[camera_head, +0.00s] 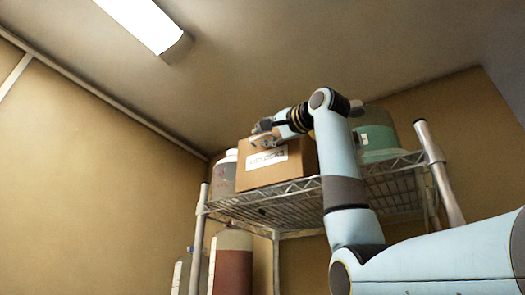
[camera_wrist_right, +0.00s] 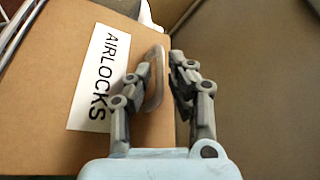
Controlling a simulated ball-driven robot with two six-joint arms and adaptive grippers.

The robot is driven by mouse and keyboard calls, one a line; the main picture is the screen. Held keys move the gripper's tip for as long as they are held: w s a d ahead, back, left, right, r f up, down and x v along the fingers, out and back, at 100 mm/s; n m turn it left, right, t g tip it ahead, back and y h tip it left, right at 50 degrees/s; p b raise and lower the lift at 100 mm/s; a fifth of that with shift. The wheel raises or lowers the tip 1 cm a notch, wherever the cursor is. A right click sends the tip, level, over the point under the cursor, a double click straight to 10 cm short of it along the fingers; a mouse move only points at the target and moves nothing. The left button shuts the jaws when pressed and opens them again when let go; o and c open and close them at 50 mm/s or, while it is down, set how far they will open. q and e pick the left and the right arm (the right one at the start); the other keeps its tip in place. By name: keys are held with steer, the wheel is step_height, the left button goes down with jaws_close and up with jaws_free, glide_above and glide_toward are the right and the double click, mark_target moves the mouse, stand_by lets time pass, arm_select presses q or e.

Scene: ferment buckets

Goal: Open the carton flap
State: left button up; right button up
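The carton (camera_head: 272,176) is a brown box with a white label on its front, standing on a wire shelf. In the right wrist view the carton (camera_wrist_right: 60,60) fills the left side, and its label reads AIRLOCKS. A pale grey rounded tab (camera_wrist_right: 155,85) stands at the carton's edge beside the label. My right gripper (camera_head: 262,134) is at the carton's upper front edge. In the wrist view its fingers (camera_wrist_right: 160,65) are partly apart, with the tab between them, close to the left finger. A gap shows before the right finger. My left gripper is out of view.
The wire shelf (camera_head: 262,209) holds a white-lidded container (camera_head: 223,175) left of the carton and a green-filled vessel (camera_head: 378,138) at right, partly behind my right arm. A reddish bucket (camera_head: 233,268) stands below. Open room lies above the carton.

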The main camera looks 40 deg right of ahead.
steer(key=shift+w+r, duration=0.1)
steer(key=shift+w, duration=0.6)
jaws_close()
